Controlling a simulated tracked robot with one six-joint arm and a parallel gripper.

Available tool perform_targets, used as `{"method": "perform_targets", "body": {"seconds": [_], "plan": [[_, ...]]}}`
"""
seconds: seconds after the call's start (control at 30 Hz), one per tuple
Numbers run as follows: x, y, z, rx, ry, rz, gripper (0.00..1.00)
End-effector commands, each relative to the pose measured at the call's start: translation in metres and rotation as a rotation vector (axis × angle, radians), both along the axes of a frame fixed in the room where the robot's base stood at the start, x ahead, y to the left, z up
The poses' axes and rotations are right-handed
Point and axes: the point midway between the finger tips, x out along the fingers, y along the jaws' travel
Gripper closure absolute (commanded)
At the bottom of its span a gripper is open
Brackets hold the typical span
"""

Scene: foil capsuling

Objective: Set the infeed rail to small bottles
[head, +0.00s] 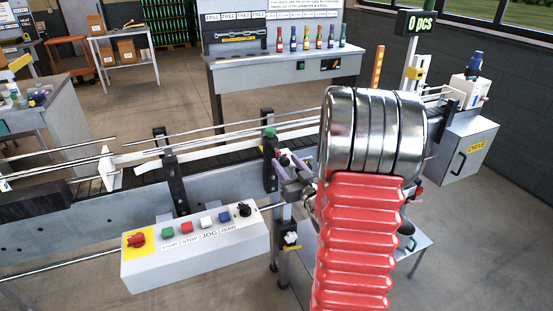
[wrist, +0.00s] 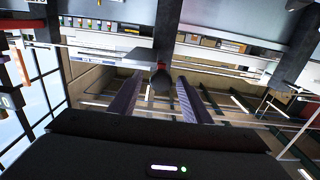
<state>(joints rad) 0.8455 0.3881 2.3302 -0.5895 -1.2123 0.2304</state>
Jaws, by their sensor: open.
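The infeed rail (head: 215,140) is a set of long thin bars running along the conveyor, carried by dark posts (head: 175,182). A green knob (head: 269,132) tops the post close to my arm. My gripper (head: 286,176) is beside that post, partly hidden by my red and silver arm. In the wrist view its two purple-grey fingers (wrist: 159,99) are apart. A dark round knob (wrist: 162,82) shows in line with the gap between them; I cannot tell whether it is between the fingertips or just beyond. Nothing is held. The rail's size setting is not readable.
A control box (head: 197,246) with a red switch, coloured buttons and a black knob stands in front of the conveyor (head: 60,235). A grey drive cabinet (head: 462,152) is at right. A bench (head: 285,68) with several coloured bottles stands behind. Open floor lies at front left.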

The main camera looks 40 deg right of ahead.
Motion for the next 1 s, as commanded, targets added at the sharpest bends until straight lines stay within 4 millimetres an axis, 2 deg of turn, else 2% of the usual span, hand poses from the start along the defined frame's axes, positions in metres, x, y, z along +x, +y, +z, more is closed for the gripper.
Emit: {"method": "perform_targets", "body": {"seconds": [0.47,1.0], "plan": [[0.0079,-0.0008,0.0,0.0,0.0,0.007,0.56],[0.0089,0.0007,0.0001,0.0,0.0,0.01,0.94]]}}
